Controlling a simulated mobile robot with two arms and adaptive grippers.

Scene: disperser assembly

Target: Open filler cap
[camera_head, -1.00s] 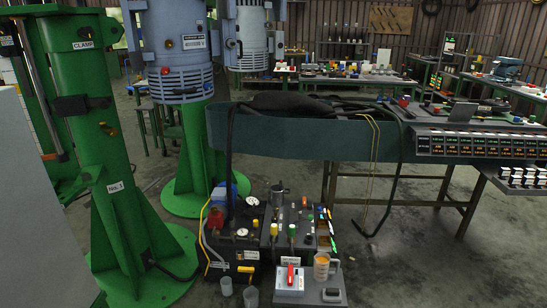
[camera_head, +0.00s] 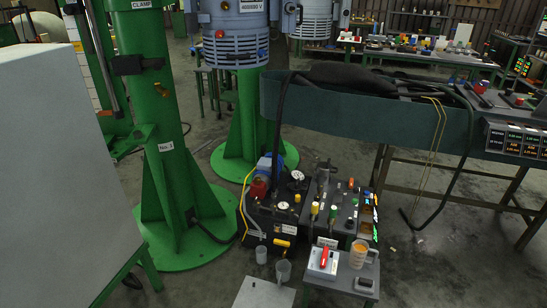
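A black hydraulic unit (camera_head: 262,222) stands on the floor in the lower middle of the head view. It carries a blue motor, round gauges and hoses. Beside it is a dark block with several small coloured caps and knobs, among them a yellow one (camera_head: 315,208) and a green one (camera_head: 333,211). I cannot tell which of these is the filler cap, or whether it is open or shut. Neither of my grippers is in view.
A small stand in front holds a white box with a red lever (camera_head: 323,262) and an orange cup (camera_head: 358,254). Grey cups (camera_head: 283,271) stand to its left. Green columns (camera_head: 165,150) and a pale cabinet (camera_head: 60,190) fill the left.

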